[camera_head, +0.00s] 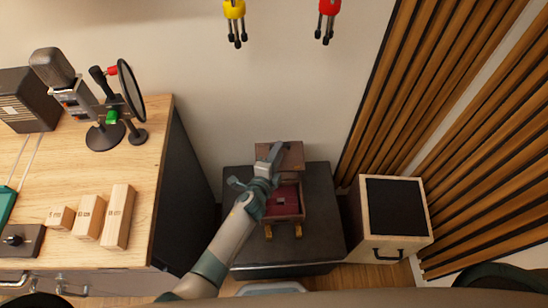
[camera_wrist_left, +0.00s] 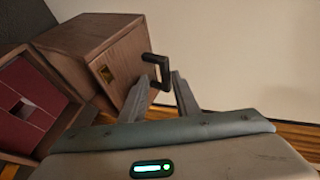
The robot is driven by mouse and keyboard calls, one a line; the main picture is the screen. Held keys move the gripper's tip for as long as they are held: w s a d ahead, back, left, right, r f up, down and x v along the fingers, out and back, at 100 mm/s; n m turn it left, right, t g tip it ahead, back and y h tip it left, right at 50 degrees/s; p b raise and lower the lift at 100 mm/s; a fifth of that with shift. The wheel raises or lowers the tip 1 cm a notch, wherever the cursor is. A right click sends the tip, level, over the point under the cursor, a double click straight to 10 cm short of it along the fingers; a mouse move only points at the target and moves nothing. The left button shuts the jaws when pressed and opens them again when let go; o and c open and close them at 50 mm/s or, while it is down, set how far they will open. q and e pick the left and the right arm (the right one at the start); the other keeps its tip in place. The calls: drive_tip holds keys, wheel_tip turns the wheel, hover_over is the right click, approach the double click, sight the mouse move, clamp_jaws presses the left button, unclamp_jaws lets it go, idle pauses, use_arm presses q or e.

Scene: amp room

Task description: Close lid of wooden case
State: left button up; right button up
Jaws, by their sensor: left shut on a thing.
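The wooden case (camera_head: 302,214) sits on a dark cabinet with its red-lined inside exposed. Its lid (camera_head: 292,158) stands open at the back. In the left wrist view the brown lid (camera_wrist_left: 95,50) is at upper left, with a dark handle (camera_wrist_left: 154,66) on its side. The red lining (camera_wrist_left: 35,98) shows at the left edge. My left gripper (camera_head: 273,160) is over the case, at the lid's left part. In the wrist view its fingers (camera_wrist_left: 166,92) are at the handle and shut on it. My right gripper is not in view.
The dark cabinet top (camera_head: 325,235) around the case is clear. A desk (camera_head: 85,250) with a microphone (camera_head: 52,68) and wooden blocks (camera_head: 118,217) is at left. A wooden speaker box (camera_head: 365,242) stands close at right. The wall is behind.

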use_arm(q)
drive_tip(key=shift+s+a+f, duration=0.15)
drive_tip(key=shift+s+f, duration=0.3)
drive_tip(key=shift+f, duration=0.25)
drive_tip(key=shift+s+a+r, duration=0.15)
drive_tip(key=shift+s+a, duration=0.05)
drive_tip(key=shift+s, duration=0.2)
drive_tip(key=r+v, duration=0.1)
drive_tip(key=v, duration=1.5)
drive_tip(key=shift+w+r+b, duration=0.25)
drive_tip(key=shift+r+b, duration=0.05)
drive_tip(key=shift+d, duration=0.15)
drive_tip(key=shift+s, duration=0.1)
